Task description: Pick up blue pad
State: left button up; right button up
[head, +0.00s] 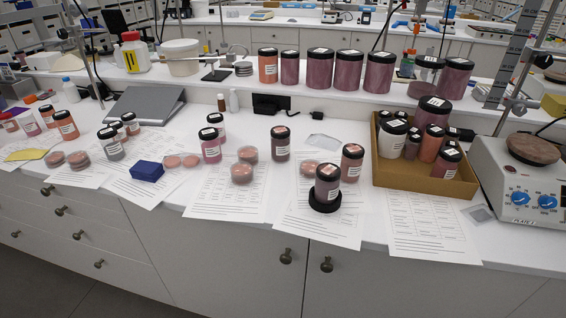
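The blue pad (147,171) is a small dark blue block. It lies on a printed paper sheet near the front edge of the white bench, left of centre in the head view. The pad's top and front are uncovered. Neither of my grippers shows in the head view.
Several pigment jars and dishes stand on paper sheets along the bench. A grey sloped laptop-like panel (146,104) lies behind the pad. A cardboard box (409,189) of jars and a hotplate (521,181) are at the right. Drawers (60,211) are below.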

aim_at(143, 171)
jog(key=u, duration=2.3)
jog(key=i, duration=1.9)
jog(key=z, duration=3.85)
